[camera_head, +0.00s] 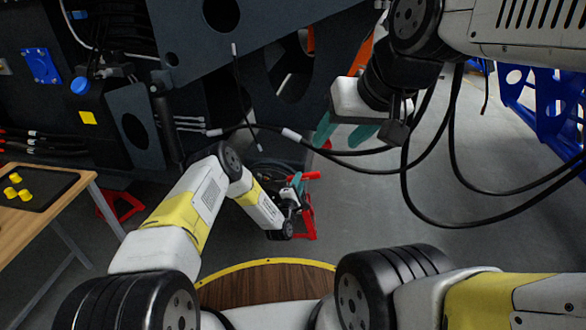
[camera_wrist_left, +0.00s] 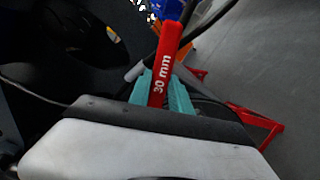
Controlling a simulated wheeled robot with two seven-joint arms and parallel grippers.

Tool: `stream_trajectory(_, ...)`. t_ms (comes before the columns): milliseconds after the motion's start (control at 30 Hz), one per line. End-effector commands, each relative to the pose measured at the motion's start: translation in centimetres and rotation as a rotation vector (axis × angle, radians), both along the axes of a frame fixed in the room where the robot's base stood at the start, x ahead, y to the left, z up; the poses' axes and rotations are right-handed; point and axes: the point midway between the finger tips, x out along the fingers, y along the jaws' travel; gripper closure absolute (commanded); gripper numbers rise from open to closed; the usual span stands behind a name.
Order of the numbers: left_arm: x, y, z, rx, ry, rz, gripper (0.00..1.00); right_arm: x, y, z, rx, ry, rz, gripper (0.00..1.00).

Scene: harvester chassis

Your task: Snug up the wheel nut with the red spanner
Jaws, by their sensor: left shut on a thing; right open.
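The red spanner (camera_wrist_left: 165,62), marked "30 mm", shows in the left wrist view, standing out beyond my left gripper (camera_wrist_left: 164,92). The teal fingers are shut on it. In the head view my left gripper (camera_head: 296,186) is low at the picture's middle, beside a dark, round, wheel-like part (camera_head: 268,166). The spanner is small there and hard to tell from the red stand. My right gripper (camera_head: 345,132) is open and empty, higher and to the right, its teal fingers spread. I cannot make out the wheel nut, nor whether the spanner touches it.
A red stand (camera_head: 309,222) is on the floor close to my left gripper; it also shows in the left wrist view (camera_wrist_left: 262,129). Black cables (camera_head: 437,218) hang at the right. A table (camera_head: 42,207) with yellow pieces stands left. The grey floor at right is mostly clear.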

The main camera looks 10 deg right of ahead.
Motion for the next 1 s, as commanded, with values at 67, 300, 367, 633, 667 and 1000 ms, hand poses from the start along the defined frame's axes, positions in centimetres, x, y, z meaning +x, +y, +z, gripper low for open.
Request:
stream_trajectory(67,0.3,-0.1,0.1,-0.001,-0.002,0.001,1.00,0.0,0.0,0.0,0.000,0.000,0.000,0.48)
stream_trajectory(300,1.0,-0.3,0.1,0.000,-0.003,0.000,1.00,0.0,0.0,0.0,0.000,0.000,0.000,0.48)
stream_trajectory(367,1.1,-0.3,0.1,0.000,-0.002,0.000,1.00,0.0,0.0,0.0,0.000,0.000,0.000,0.48)
stream_trajectory(633,1.8,-0.5,0.1,0.000,-0.003,0.001,1.00,0.0,0.0,0.0,0.000,0.000,0.000,0.48)
stream_trajectory(667,1.8,-0.5,0.1,0.000,-0.003,0.001,1.00,0.0,0.0,0.0,0.000,0.000,0.000,0.48)
stream_trajectory(1000,1.8,-0.6,0.0,0.002,-0.002,0.000,1.00,0.0,0.0,0.0,0.000,0.000,0.000,0.48)
